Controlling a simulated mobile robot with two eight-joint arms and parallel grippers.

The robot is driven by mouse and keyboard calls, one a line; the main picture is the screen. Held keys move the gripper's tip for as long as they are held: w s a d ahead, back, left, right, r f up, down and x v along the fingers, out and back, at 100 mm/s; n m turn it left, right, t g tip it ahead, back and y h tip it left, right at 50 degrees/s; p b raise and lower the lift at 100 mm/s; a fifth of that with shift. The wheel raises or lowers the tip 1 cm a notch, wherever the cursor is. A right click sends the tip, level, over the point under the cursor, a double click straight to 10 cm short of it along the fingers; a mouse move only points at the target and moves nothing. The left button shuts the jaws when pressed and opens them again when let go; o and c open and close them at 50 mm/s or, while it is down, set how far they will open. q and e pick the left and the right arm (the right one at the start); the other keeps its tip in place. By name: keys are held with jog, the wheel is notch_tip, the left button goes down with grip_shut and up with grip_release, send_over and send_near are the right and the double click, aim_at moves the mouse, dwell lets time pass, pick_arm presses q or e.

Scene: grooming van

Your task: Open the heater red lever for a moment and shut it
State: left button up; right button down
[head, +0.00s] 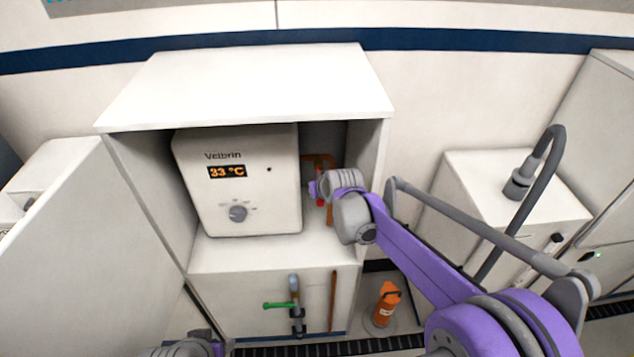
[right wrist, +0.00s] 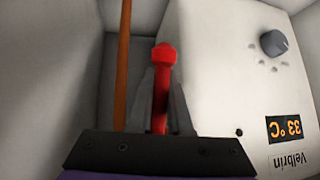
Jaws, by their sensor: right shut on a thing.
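The heater (head: 240,185) is a white box in an open cabinet, with a dial and a display reading 33 °C. The red lever (right wrist: 161,85) stands between the two grey fingers of my right gripper (right wrist: 162,105) in the right wrist view. The fingers are shut on it, with its rounded red end showing beyond them. In the head view my right gripper (head: 317,190) is beside the heater's right side, and only a bit of red lever (head: 320,202) shows; my wrist hides much of the area. Part of my left gripper (head: 205,343) shows at the bottom edge; its fingers are unclear.
Copper pipe (head: 330,213) runs beside the heater, close to my right gripper; it also shows in the right wrist view (right wrist: 122,75). The cabinet's right wall (head: 368,150) is near my wrist. Below are a green-handled valve (head: 279,306) and an orange bottle (head: 386,303).

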jog(key=shift+s+r+g+p, duration=0.2)
jog(key=shift+s+g+p, duration=0.3)
jog(key=shift+g, duration=0.7)
jog(key=shift+s, duration=0.1)
jog(key=c, duration=0.8)
grip_release()
jog(key=shift+c, duration=0.2)
jog(key=v, duration=1)
jog(key=shift+s+r, duration=0.25)
jog(key=shift+r, duration=0.05)
